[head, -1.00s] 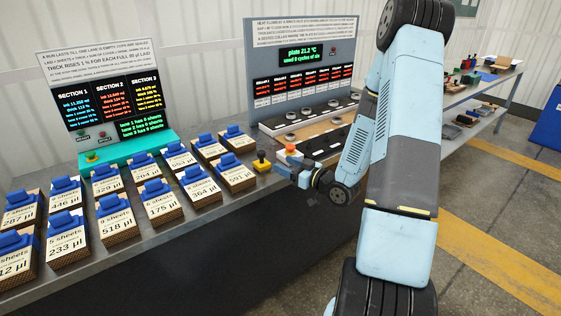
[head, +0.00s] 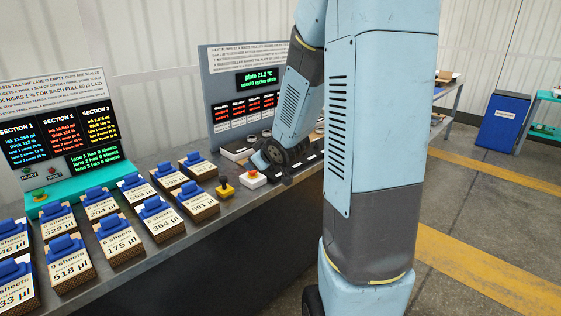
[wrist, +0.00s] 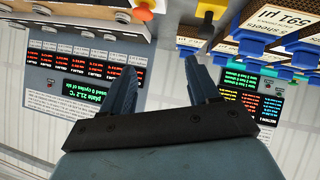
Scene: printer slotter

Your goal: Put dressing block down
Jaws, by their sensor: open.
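My gripper (wrist: 160,68) shows in the wrist view with its two dark fingers apart and nothing between them. In the head view my arm hides most of it near the bench's edge. No block is marked as the dressing block, so I cannot tell which it is. A white block with an orange-red top (head: 254,178) stands on the bench edge, left of my arm. It also shows at the top of the wrist view (wrist: 143,12), apart from the fingers. A yellow block with a black knob (head: 225,190) stands just left of it.
Rows of cardboard boxes with blue tops and labels (head: 165,223) fill the bench at left. A teal-based display (head: 58,140) and a grey plate panel (head: 243,100) stand behind. A blue cabinet (head: 503,122) is at far right. The floor at right is clear.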

